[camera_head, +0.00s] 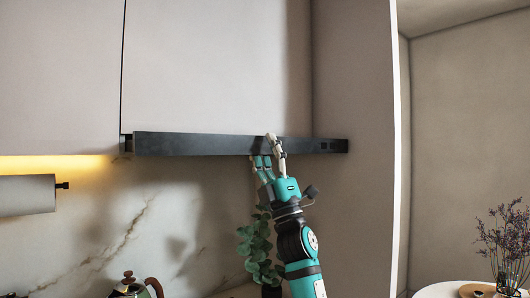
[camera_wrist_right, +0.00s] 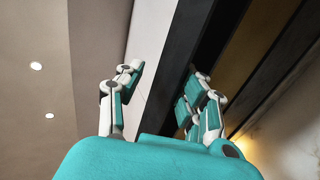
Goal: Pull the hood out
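The hood (camera_head: 190,144) is a long dark bar under the white upper cabinets. Its right end stands out in front of the side panel. My right gripper (camera_head: 264,147) is at the hood's right half, with one finger reaching up across its front and the other fingers at its lower edge. In the right wrist view my right gripper (camera_wrist_right: 165,82) has its fingers spread apart, with the dark hood (camera_wrist_right: 174,75) running between and behind them. Whether any finger touches the hood cannot be told. My left gripper is not in view.
White cabinets (camera_head: 210,60) are above the hood and a side panel (camera_head: 352,90) is to its right. A paper roll (camera_head: 25,194) hangs at left. A plant (camera_head: 258,245) and a kettle (camera_head: 132,288) stand below. A round table (camera_head: 450,289) is at lower right.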

